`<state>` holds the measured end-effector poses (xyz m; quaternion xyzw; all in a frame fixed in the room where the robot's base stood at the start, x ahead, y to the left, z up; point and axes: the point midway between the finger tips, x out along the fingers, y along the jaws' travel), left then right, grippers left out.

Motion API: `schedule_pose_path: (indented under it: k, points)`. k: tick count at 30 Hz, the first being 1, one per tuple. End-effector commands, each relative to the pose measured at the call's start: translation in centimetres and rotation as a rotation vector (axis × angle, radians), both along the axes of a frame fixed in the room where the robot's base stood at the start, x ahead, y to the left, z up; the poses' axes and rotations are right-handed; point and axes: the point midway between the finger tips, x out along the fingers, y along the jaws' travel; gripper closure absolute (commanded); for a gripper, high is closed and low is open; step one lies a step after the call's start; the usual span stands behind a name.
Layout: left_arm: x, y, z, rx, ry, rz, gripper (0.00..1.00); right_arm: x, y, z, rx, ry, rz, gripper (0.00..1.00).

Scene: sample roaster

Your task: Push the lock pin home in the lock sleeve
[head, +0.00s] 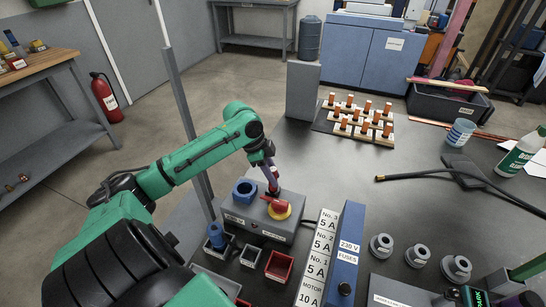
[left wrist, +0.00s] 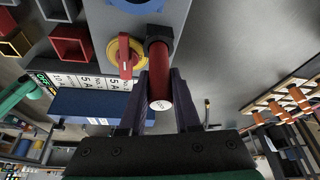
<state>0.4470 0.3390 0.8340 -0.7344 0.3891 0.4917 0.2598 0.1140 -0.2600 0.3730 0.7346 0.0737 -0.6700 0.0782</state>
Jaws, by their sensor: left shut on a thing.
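The red lock pin (left wrist: 158,88), with a pale round end, stands between the dark fingers of my left gripper (left wrist: 160,100), which is shut on it. Its far end meets the black lock sleeve (left wrist: 160,36) on the grey switch box (head: 256,220). How deep the pin sits in the sleeve I cannot tell. Beside the sleeve is the red rotary handle (left wrist: 125,57) on a yellow disc, also seen in the head view (head: 279,206). In the head view my left gripper (head: 272,180) reaches down over the box. My right gripper is not in view.
A blue socket (head: 245,191) is on the box's left part. A blue fuse block (head: 343,250) and a white label strip (head: 318,255) stand to its right.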

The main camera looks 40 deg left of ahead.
Motion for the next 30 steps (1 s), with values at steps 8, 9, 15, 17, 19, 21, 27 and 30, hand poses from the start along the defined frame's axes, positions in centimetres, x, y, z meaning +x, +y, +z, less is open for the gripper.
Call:
schedule_pose_path:
  k: [8,9,15,17,19,21,27,30]
  points:
    - [0.0,0.0,-0.9,0.001,0.001,0.0,1.0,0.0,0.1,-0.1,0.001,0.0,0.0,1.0]
    - [0.0,0.0,-1.0,0.001,0.001,0.0,1.0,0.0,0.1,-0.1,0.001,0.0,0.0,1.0]
    - [0.0,0.0,-1.6,0.001,0.001,0.0,1.0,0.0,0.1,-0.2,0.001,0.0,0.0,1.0]
    - [0.0,0.0,-1.8,0.0,0.0,0.0,1.0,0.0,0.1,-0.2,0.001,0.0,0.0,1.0]
    - [0.0,0.0,-2.0,0.0,0.0,0.0,1.0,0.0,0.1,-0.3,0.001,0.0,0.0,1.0]
    - [0.0,0.0,-2.2,0.0,0.0,0.0,1.0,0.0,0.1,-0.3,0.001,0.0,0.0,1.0]
    - [0.0,0.0,-2.5,0.0,0.0,0.0,0.39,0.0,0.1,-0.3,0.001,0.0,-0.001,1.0]
    - [0.0,0.0,-2.5,0.0,0.0,0.0,0.34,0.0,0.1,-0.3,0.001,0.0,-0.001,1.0]
